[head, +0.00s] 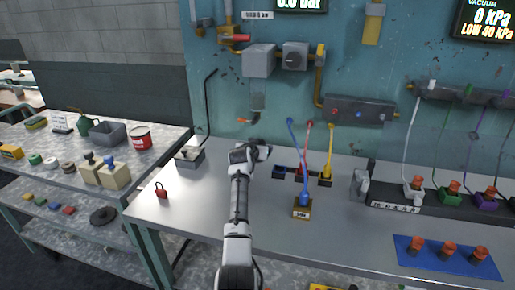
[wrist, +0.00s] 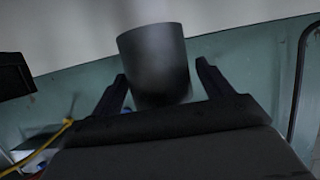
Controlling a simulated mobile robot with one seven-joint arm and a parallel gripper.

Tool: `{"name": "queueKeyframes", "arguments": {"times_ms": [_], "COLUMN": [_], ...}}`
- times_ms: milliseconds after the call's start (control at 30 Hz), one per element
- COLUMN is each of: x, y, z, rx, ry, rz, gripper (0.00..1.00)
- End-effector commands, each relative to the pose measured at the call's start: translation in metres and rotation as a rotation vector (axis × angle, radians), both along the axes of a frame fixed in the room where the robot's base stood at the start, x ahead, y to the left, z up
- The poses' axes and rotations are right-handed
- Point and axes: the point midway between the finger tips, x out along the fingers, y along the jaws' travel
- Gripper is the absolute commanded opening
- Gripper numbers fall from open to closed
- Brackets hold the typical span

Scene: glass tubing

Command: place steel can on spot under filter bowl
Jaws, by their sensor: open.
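A dark grey metallic cylinder, which looks like the steel can (wrist: 154,62), stands out between my fingers in the wrist view. My gripper (wrist: 160,85) is open, with one finger on each side of the cylinder; a gap shows beside the right finger. In the head view my gripper (head: 262,152) is at the back of the bench, below the filter bowl (head: 257,95), which hangs under a grey wall unit. The can and the spot under the bowl are not distinguishable there, behind my arm and gripper.
A grey box with a lever (head: 189,157) stands left of my gripper, and a red padlock (head: 161,192) lies nearer. Coloured hoses (head: 326,150) run to blocks on the right. A black hose (wrist: 296,85) hangs near the gripper. The bench front left is mostly clear.

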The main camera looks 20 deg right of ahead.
Motion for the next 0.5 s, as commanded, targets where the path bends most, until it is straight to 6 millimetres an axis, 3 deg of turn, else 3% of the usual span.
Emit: {"name": "queueKeyframes", "arguments": {"times_ms": [267, 500], "x": [-0.005, -0.029], "y": [0.004, 0.02], "z": [0.005, 0.016], "rx": [-0.001, 0.0], "ry": [-0.001, -0.002], "rz": [0.0, 0.001], "gripper": [0.79, 0.79]}}
